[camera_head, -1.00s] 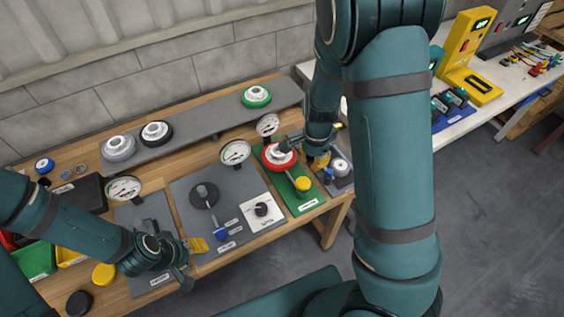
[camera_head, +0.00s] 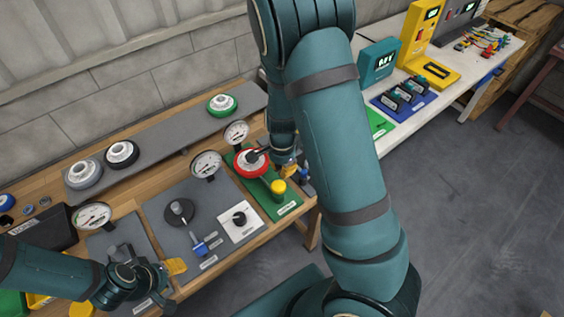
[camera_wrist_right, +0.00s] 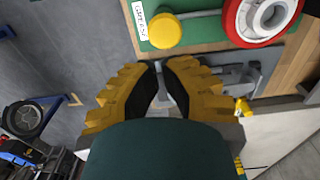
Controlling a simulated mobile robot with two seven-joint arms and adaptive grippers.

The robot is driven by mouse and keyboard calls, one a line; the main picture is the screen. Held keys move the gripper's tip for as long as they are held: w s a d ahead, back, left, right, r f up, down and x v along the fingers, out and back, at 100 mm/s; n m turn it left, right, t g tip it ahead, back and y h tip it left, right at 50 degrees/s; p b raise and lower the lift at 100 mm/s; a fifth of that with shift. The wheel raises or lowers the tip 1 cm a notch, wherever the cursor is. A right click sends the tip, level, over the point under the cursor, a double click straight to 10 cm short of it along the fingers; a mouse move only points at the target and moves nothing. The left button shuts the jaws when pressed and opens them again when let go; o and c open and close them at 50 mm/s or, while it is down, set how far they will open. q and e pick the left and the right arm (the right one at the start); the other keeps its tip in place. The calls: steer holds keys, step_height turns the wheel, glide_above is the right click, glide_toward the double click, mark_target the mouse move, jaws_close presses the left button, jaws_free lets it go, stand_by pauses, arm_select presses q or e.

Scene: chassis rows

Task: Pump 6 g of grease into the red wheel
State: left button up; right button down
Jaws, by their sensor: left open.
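The red wheel (camera_head: 239,161), with a white hub, lies on a green plate (camera_head: 285,208) at the bench's right end. A yellow round knob (camera_head: 278,188) stands in front of it. The wheel rim (camera_wrist_right: 234,25) and knob (camera_wrist_right: 165,30) also show in the right wrist view. My right gripper (camera_wrist_right: 162,66) has its yellow fingers close together, just off the green plate's edge. A narrow grey strip shows between them; I cannot tell whether it is held. My left gripper (camera_head: 174,269) is open, over the bench's front edge, away from the wheel.
Round gauges (camera_head: 236,133) stand behind the plates. A green wheel (camera_head: 222,104) and two others sit on the grey rear shelf (camera_head: 165,134). A grey plate (camera_head: 165,215) with a blue-handled part lies left of the green one. A white table (camera_head: 396,45) with devices stands right.

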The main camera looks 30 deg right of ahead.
mark_target(282, 187)
arm_select(q)
steer(key=shift+f+b, duration=0.65)
steer(key=shift+f, duration=0.25)
arm_select(e)
step_height(282, 187, down, 8)
steer(key=shift+r, duration=0.15)
arm_select(q)
step_height(282, 187, down, 2)
steer(key=shift+d+f+b, duration=0.1)
steer(key=shift+b, duration=0.9)
arm_select(e)
step_height(282, 187, down, 3)
steer(key=shift+r, duration=0.1)
steer(key=shift+s, duration=0.1)
arm_select(q)
steer(key=shift+r, duration=0.2)
arm_select(e)
steer(key=shift+r, duration=0.1)
